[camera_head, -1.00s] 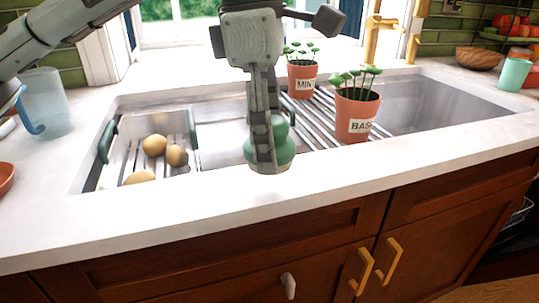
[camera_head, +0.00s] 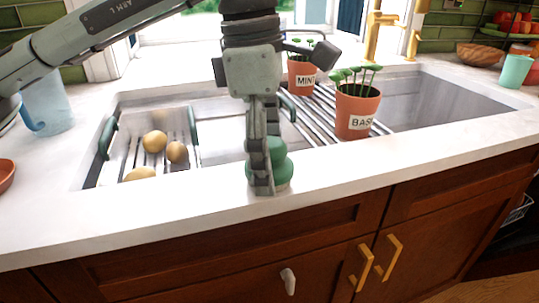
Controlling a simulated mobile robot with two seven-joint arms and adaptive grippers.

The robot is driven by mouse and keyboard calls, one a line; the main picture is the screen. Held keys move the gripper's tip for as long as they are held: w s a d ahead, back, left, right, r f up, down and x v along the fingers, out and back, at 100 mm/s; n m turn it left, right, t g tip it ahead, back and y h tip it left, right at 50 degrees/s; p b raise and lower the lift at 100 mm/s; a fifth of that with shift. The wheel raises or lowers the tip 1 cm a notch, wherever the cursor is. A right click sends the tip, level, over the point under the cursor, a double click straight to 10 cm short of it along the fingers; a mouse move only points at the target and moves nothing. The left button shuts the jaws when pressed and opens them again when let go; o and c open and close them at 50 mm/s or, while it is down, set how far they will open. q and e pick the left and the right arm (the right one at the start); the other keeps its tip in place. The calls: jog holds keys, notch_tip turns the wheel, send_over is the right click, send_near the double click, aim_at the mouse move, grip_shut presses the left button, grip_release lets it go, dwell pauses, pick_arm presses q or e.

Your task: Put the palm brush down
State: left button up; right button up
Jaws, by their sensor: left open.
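The green palm brush (camera_head: 278,168) is upright on the white counter strip (camera_head: 215,206) in front of the sink, and its base appears to rest there. My left gripper (camera_head: 261,184) points straight down at the brush. Its fingers are open, seen nearly edge-on, and cover the brush's left part. I cannot tell whether a finger still touches the brush. My right gripper is out of view.
A colander (camera_head: 121,168) with potatoes (camera_head: 155,141) sits in the sink at left. Basil (camera_head: 355,112) and mint (camera_head: 301,77) pots stand on a rack (camera_head: 318,128). A blue pitcher (camera_head: 50,105) stands at left. The front counter strip is clear beside the brush.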

pick_arm(q)
jog(key=r, duration=0.4)
jog(key=a+r, duration=0.1)
jog(key=r, duration=0.7)
jog(key=shift+w+a+r, duration=0.1)
jog(key=shift+a, duration=0.15)
